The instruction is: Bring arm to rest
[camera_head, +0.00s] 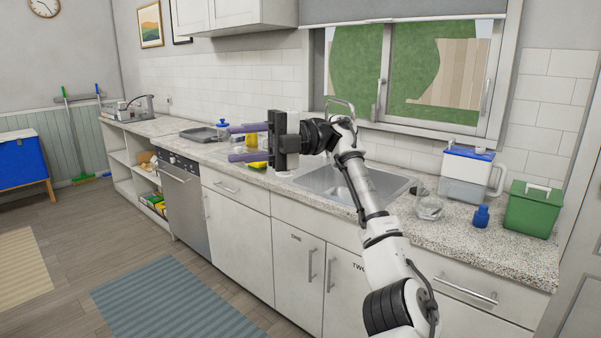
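My arm reaches up from the bottom right over the counter (455,240) in the head view. My gripper (231,143) is raised in front of the counter, left of the sink (330,182), with its fingers toward the left.
A dark tray (198,134) and a blue-lidded jar (222,130) stand behind the gripper. A yellow item (257,165) lies near it. A blue-and-white container (466,175), clear jar (430,208), blue bottle (481,217) and green bin (530,210) stand at right.

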